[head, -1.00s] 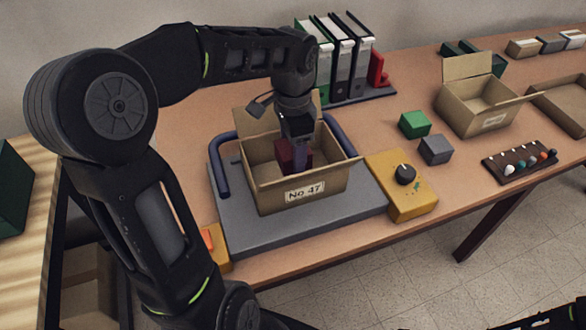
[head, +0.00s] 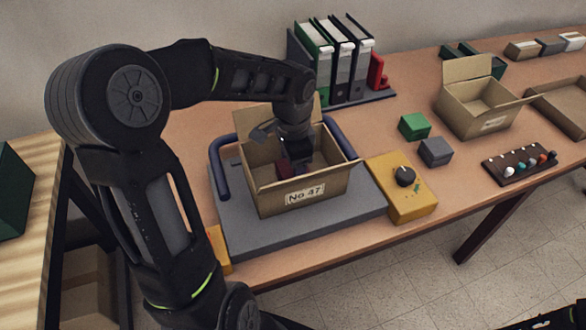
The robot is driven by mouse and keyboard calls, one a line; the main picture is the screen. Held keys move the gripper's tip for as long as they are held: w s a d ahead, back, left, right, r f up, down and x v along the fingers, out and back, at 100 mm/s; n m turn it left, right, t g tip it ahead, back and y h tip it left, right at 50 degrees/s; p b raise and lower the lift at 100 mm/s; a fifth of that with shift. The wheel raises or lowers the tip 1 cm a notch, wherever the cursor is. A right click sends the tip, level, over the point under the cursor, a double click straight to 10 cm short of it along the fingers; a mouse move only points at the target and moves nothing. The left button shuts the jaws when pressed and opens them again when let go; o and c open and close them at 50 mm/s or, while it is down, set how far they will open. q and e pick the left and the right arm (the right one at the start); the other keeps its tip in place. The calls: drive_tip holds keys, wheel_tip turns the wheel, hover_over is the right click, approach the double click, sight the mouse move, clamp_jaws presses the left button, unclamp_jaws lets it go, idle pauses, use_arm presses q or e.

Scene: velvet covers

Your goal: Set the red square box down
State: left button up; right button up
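The red square box (head: 283,170) is low inside the open cardboard box marked No 47 (head: 268,200), near its middle. Only a small part of it shows; the front wall and my gripper hide the rest. My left gripper (head: 300,166) reaches down into the cardboard box from above, with its fingers at the red square box. It looks shut on it, though the fingertips are mostly hidden. I cannot tell whether the red box touches the floor of the carton. My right gripper is not in view; only a dark piece of my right arm shows at the bottom right corner.
The carton stands on a grey platform (head: 290,238) with blue side rails (head: 221,170). A yellow box with a black knob (head: 404,176) is at its right. Green (head: 414,126) and grey (head: 436,151) cubes and another open carton (head: 470,112) lie further right. Binders (head: 340,62) stand behind.

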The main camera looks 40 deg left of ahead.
use_arm(q)
drive_tip(key=shift+f, duration=0.2)
drive_tip(key=o, duration=1.4)
drive_tip(key=shift+o, duration=0.2)
wheel_tip(320, 180, up, 12)
drive_tip(key=shift+r, duration=0.25)
